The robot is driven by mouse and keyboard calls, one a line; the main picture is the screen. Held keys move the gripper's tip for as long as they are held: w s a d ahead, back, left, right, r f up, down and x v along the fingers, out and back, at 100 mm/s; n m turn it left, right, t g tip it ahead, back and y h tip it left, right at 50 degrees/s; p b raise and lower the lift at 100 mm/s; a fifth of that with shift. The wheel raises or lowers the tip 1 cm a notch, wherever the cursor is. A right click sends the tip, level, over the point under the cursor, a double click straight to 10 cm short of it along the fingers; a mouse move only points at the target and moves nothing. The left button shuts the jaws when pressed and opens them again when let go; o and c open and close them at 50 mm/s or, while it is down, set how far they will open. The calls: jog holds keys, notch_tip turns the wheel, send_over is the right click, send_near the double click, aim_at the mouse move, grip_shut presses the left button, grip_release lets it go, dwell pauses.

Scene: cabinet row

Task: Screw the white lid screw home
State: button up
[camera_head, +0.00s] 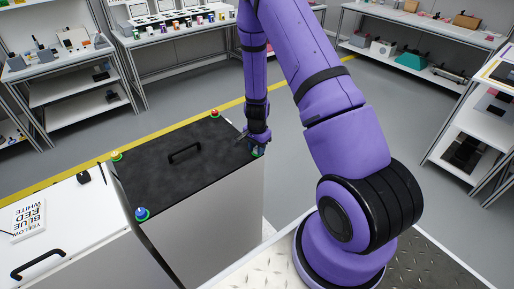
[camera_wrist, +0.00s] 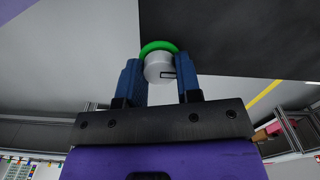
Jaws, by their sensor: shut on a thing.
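The white lid screw (camera_wrist: 158,68) shows in the wrist view as a pale round head with a dark mark and a green ring behind it. My gripper (camera_wrist: 160,78) is shut on it, with one blue finger on each side. In the head view my gripper (camera_head: 255,146) reaches down to the right corner of the black lid (camera_head: 165,185). There it hides most of the screw; a bit of green shows beneath the fingers. How deep the screw sits cannot be told.
A red screw (camera_head: 215,113), a yellow screw (camera_head: 116,155) and a blue screw (camera_head: 141,214) stand at the lid's other corners. A black handle (camera_head: 184,152) rises mid-lid. A white cabinet (camera_head: 75,220) with a colour-word sign (camera_head: 28,219) adjoins at left.

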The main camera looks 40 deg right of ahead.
dwell(0.4)
jog(key=o, duration=0.9)
jog(key=shift+o, duration=0.2)
notch_tip(320, 180, up, 11)
dwell(0.3)
jog(key=s+a+r+n+t, duration=0.1)
jog(key=s+a+r+n, duration=0.15)
jog(key=r, duration=0.55)
jog(key=s+a+r+n+t+y, duration=0.1)
jog(key=a+r+n, duration=0.15)
jog(key=r, duration=0.45)
jog(key=s+a+r+n, duration=0.15)
jog(key=a+r, duration=0.25)
jog(key=r, duration=0.4)
jog(key=s+a+r+n+t, duration=0.1)
jog(key=s+r+n, duration=0.3)
jog(key=s, duration=0.6)
jog(key=s+a+r+n+t+h, duration=0.1)
jog(key=s+a+r+n+t, duration=0.1)
jog(key=s+r, duration=0.7)
jog(key=s+a+n, duration=0.1)
jog(key=s+n, duration=0.1)
jog(key=shift+s+r, duration=0.25)
jog(key=shift+s, duration=0.05)
